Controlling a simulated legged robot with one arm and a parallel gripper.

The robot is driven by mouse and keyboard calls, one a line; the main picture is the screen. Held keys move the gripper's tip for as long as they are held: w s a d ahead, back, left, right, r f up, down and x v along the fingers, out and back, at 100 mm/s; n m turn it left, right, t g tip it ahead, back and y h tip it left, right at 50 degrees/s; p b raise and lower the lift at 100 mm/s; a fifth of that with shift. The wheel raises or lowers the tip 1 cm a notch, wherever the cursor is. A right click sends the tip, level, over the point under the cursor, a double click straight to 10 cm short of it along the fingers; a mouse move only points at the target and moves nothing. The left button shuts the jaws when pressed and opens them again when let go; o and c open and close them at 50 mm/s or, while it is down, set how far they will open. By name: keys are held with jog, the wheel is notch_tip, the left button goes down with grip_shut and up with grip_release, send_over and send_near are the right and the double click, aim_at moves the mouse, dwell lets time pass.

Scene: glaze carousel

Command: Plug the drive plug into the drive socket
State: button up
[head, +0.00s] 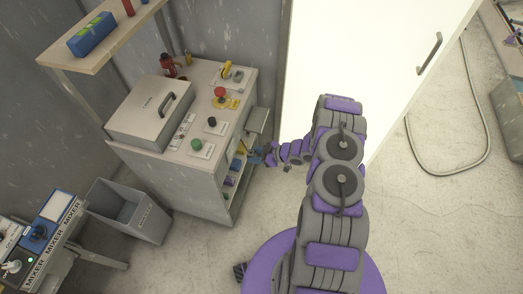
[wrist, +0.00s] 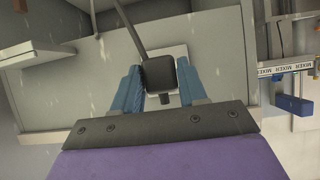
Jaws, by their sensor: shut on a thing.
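My gripper (wrist: 163,88) is shut on a dark, block-shaped plug (wrist: 160,72) between its blue fingers. A grey cable (wrist: 131,30) runs up from the plug. A pale square plate (wrist: 180,51) on a grey panel shows partly behind the plug in the wrist view. It may be the drive socket's plate, but the plug hides its middle. I cannot tell whether the plug touches it. In the head view my gripper (head: 257,157) is small, low beside the right side of the control cabinet (head: 165,175); the plug is not clear there.
The cabinet top carries a lidded metal box (head: 150,108), a red button (head: 219,92), a green knob (head: 196,144) and a yellow lever (head: 227,69). A small grey shelf (head: 257,119) juts out above my gripper. A grey bin (head: 130,208) stands left; open floor lies in front.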

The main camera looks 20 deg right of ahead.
aim_at(232, 152)
jog(key=shift+a, duration=0.25)
jog(key=w+a+b, duration=0.1)
jog(key=a, duration=0.1)
jog(key=w+a+b, duration=0.1)
jog(key=w+a, duration=0.1)
jog(key=shift+w+a, duration=0.2)
dwell(0.6)
jog(key=shift+r+p, duration=0.1)
jog(key=shift+p, duration=0.75)
dwell(1.9)
jog(key=shift+w+a, duration=0.25)
jog(key=shift+a, duration=0.2)
dwell(0.5)
jog(key=o, duration=1.1)
jog(key=p+v, duration=0.3)
jog(key=v, duration=1.4)
jog(key=shift+s+d, duration=0.1)
jog(key=shift+d, duration=0.05)
